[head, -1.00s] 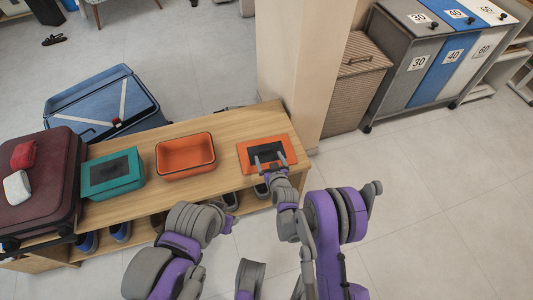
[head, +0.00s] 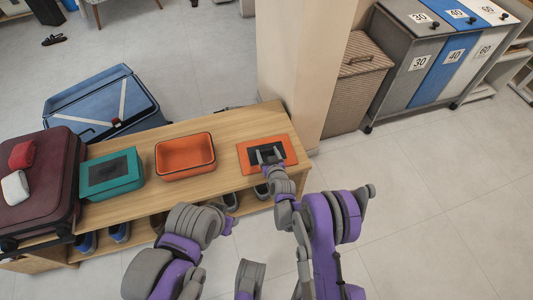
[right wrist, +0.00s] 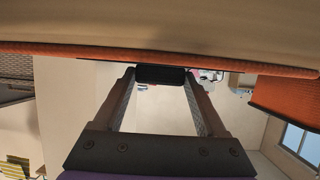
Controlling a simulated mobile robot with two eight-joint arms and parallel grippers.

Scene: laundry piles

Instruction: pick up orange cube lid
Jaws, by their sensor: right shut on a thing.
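The orange cube lid (head: 290,150), a flat orange square with a dark middle, lies at the right end of the wooden bench. My right gripper (head: 267,153) is over its dark middle. In the right wrist view, my right gripper (right wrist: 160,78) is shut on a dark raised piece at the lid. The lid's orange edge (right wrist: 80,50) runs across the top of that view, close to the bench surface. I cannot tell any gap beneath it. My left arm shows low in the head view, but its fingers do not.
An open orange box (head: 186,158) stands left of the lid, then a teal box (head: 112,176) and a maroon suitcase (head: 40,195). A pillar (head: 300,60) rises just behind the lid. Shoes (head: 120,232) sit under the bench. Floor is clear at right.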

